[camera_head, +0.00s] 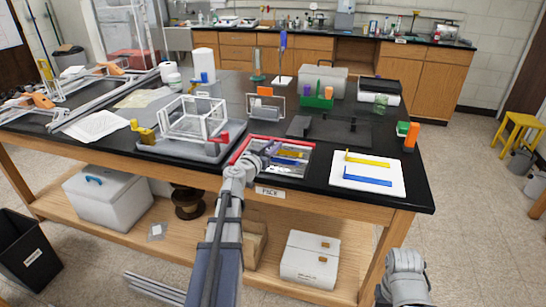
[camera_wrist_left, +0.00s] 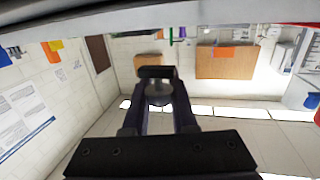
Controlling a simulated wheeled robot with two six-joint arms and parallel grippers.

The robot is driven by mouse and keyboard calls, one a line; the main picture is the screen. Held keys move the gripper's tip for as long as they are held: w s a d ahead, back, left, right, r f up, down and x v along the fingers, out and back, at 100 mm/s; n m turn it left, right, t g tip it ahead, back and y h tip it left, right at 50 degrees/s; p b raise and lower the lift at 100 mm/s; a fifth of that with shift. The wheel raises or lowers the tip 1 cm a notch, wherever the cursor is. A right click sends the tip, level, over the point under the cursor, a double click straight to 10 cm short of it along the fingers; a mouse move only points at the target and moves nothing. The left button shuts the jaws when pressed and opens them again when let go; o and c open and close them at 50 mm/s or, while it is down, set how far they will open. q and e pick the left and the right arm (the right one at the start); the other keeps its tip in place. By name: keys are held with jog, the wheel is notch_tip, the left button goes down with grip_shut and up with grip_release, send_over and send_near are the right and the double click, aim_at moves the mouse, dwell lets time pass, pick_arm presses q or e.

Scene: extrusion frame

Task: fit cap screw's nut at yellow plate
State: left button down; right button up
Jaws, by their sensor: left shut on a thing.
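A white extrusion frame (camera_head: 195,118) stands on a grey base plate (camera_head: 180,149) on the black bench. A yellow piece (camera_head: 144,132) is at its left corner, a red one (camera_head: 222,138) at its right and a blue one (camera_head: 204,77) at its back. Which piece is the task's yellow plate I cannot tell. My left gripper (camera_head: 264,150) is over the red-rimmed tray (camera_head: 246,143), right of the frame. In the left wrist view my left gripper (camera_wrist_left: 157,74) is shut on a small round grey part (camera_wrist_left: 158,93), perhaps the nut. No cap screw can be made out.
The tray holds several small parts, partly hidden by my gripper. A white mat (camera_head: 345,178) with yellow (camera_head: 368,160) and blue (camera_head: 366,180) bars lies at the right. A green bin (camera_head: 317,101) and an orange block (camera_head: 411,137) stand farther back and right.

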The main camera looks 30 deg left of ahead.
aim_at(273, 160)
pick_arm(q)
jog(key=shift+f+b, duration=0.95)
jog(key=shift+f, duration=0.45)
pick_arm(e)
jog(key=shift+f, duration=1.4)
pick_arm(q)
jog(key=shift+f, duration=0.2)
jog(key=c, duration=0.7)
grip_release()
pick_arm(e)
jog(key=shift+f, duration=0.15)
pick_arm(q)
jog(key=shift+r, duration=0.1)
jog(key=shift+s+r, duration=0.15)
jog(key=s, duration=1.1)
jog(key=shift+s+r+p, duration=0.25)
jog(key=shift+s+p, duration=0.05)
pick_arm(e)
jog(key=shift+r, duration=0.45)
